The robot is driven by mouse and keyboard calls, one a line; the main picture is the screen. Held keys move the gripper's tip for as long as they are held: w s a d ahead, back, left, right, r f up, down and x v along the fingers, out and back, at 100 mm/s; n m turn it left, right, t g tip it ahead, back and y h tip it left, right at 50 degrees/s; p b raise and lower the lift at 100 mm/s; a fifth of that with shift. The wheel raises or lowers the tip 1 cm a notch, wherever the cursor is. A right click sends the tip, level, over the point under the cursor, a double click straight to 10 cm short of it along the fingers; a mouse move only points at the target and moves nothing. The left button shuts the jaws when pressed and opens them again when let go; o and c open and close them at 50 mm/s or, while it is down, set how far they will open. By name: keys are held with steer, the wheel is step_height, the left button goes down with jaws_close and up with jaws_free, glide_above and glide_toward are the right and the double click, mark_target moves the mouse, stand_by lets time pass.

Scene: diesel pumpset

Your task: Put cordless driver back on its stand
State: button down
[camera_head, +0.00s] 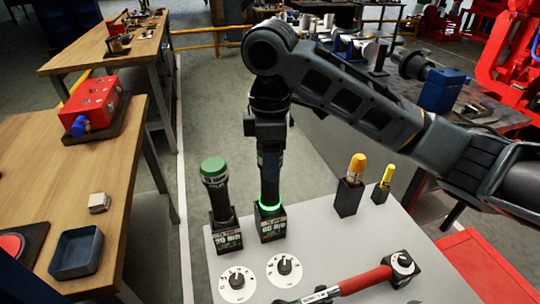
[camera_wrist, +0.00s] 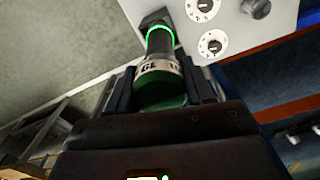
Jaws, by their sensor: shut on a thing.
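My gripper (camera_head: 269,150) points down and is shut on the dark cordless driver (camera_head: 270,186), which stands upright. The driver's lower end meets the right-hand black stand (camera_head: 272,226), where a green ring glows around it. In the wrist view, the driver (camera_wrist: 161,46) runs between the two fingers (camera_wrist: 163,88), its pale lettered band and green cap nearest the camera. Its far end is in the stand, inside the lit green ring. The exact depth of its seating is hidden. In the head view my gripper covers the driver's top.
A second, green-capped driver (camera_head: 216,185) stands in the left-hand stand (camera_head: 226,236). Two white dials (camera_head: 237,284) lie in front. An orange-topped tool (camera_head: 352,181), a yellow one (camera_head: 384,182) and a red-handled wrench (camera_head: 364,280) share the grey tabletop (camera_head: 318,243). A wooden bench (camera_head: 125,185) is left.

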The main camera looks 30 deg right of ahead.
steer(key=shift+f, duration=0.4)
steer(key=shift+c, duration=1.7)
jaws_free()
steer(key=shift+r, duration=3.85)
